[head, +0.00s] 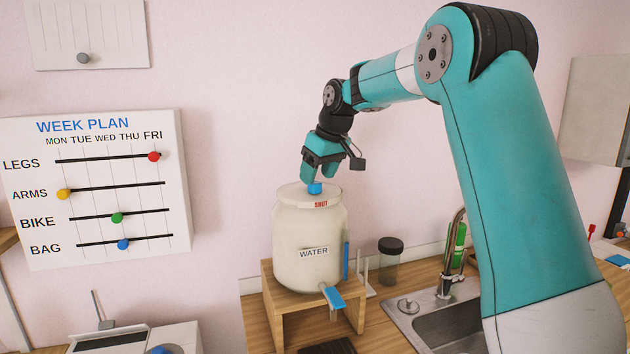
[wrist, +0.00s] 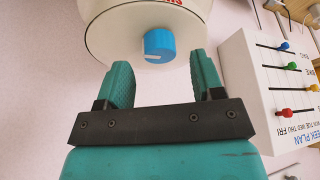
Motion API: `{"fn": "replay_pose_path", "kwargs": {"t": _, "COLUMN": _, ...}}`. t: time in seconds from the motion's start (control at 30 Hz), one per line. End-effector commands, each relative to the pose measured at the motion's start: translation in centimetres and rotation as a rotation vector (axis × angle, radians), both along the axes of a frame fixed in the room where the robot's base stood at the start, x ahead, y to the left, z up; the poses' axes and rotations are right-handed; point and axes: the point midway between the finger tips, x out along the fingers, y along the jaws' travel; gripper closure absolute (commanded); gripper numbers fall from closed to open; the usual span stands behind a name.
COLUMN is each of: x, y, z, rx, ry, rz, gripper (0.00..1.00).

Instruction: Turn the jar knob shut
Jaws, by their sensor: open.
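The cream jar (head: 308,245), labelled WATER, stands upright on a small wooden stand. Its blue knob (head: 315,188) sits on the lid beside a red SHUT mark (head: 321,204). In the wrist view the blue knob (wrist: 159,44) shows a white pointer line at its lower left, on the pale lid (wrist: 110,35); only part of the red lettering shows at the picture's top edge. My gripper (head: 320,178) is just above the knob, pointing down. In the wrist view my gripper (wrist: 162,80) has its teal fingers apart, with the knob ahead of the gap between them, not clamped.
The wooden stand (head: 268,312) holds the jar, with a blue tap lever (head: 334,298) low at its front. A dark-lidded container (head: 390,264) and a sink (head: 440,322) lie to the right. The WEEK PLAN board (head: 100,250) hangs left.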

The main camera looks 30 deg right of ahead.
Motion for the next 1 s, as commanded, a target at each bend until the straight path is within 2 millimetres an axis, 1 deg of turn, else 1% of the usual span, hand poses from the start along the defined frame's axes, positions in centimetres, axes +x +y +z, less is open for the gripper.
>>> {"fn": "replay_pose_path", "kwargs": {"t": 0.1, "x": 0.6, "y": 0.2, "z": -1.3, "rx": 0.002, "ry": 0.000, "rz": 0.001, "gripper": 0.39}}
{"fn": "replay_pose_path", "kwargs": {"t": 0.2, "x": 0.8, "y": 0.2, "z": -1.9, "rx": 0.001, "ry": 0.000, "rz": -0.001, "gripper": 0.39}}
{"fn": "replay_pose_path", "kwargs": {"t": 0.53, "x": 1.0, "y": 0.2, "z": -2.3, "rx": 0.001, "ry": -0.002, "rz": -0.001, "gripper": 0.39}}
{"fn": "replay_pose_path", "kwargs": {"t": 0.73, "x": 1.0, "y": 0.2, "z": -2.2, "rx": 0.001, "ry": -0.002, "rz": -0.001, "gripper": 0.85}}
{"fn": "replay_pose_path", "kwargs": {"t": 0.77, "x": 1.0, "y": 0.2, "z": -2.2, "rx": 0.001, "ry": -0.002, "rz": -0.001, "gripper": 0.88}}
{"fn": "replay_pose_path", "kwargs": {"t": 1.0, "x": 0.9, "y": 0.2, "z": -2.2, "rx": 0.001, "ry": -0.002, "rz": -0.016, "gripper": 0.88}}
